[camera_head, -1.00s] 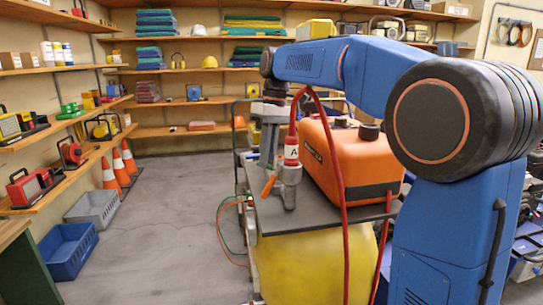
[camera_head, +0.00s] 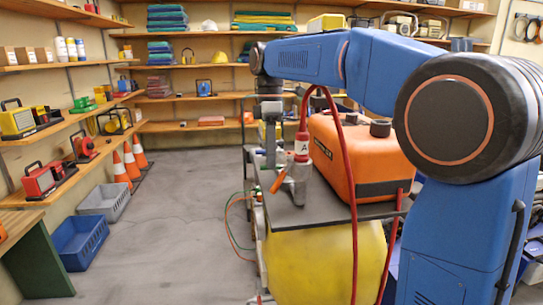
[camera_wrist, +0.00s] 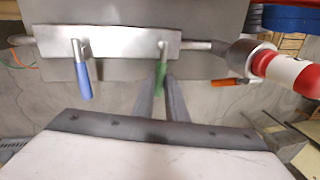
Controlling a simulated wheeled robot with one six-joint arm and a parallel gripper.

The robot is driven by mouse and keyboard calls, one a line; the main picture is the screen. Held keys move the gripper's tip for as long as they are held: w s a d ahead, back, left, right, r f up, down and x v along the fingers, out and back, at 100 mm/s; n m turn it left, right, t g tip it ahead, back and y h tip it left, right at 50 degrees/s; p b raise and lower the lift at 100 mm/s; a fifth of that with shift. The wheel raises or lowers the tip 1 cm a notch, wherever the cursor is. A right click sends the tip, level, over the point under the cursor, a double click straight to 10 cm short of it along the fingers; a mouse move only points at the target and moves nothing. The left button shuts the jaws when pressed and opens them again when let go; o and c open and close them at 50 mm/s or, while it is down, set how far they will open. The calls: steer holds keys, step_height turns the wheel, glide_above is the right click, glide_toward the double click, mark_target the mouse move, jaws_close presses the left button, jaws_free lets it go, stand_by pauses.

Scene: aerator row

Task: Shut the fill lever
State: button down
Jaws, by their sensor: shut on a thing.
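A grey metal manifold (camera_wrist: 110,45) carries a blue lever (camera_wrist: 83,78) and a green lever (camera_wrist: 160,78). Both levers point down in the wrist view. An orange lever (camera_wrist: 229,82) lies sideways at the right end; it also shows tilted in the head view (camera_head: 279,181), beside the grey coupling (camera_head: 300,185). My gripper (camera_wrist: 163,82) has its two grey fingers close together on either side of the green lever, shut on it. In the head view the fingers and the green lever are hidden or too small to tell. I see no label naming the fill lever.
A red hose (camera_head: 348,185) with a white collar marked A (camera_head: 302,147) loops up from the coupling. An orange tank (camera_head: 350,155) stands on the dark bench top (camera_head: 300,215), over a yellow tank (camera_head: 325,265). Floor (camera_head: 180,220) at left is clear, with cones (camera_head: 131,160) beyond.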

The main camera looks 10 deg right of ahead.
steer(key=shift+s+n, duration=0.2)
steer(key=shift+n, duration=0.2)
stand_by(0.3)
steer(key=c, duration=1.8)
jaws_free()
steer(key=shift+o, duration=0.2)
step_height(320, 180, up, 12)
steer(key=w, duration=0.2)
steer(key=shift+f, duration=0.15)
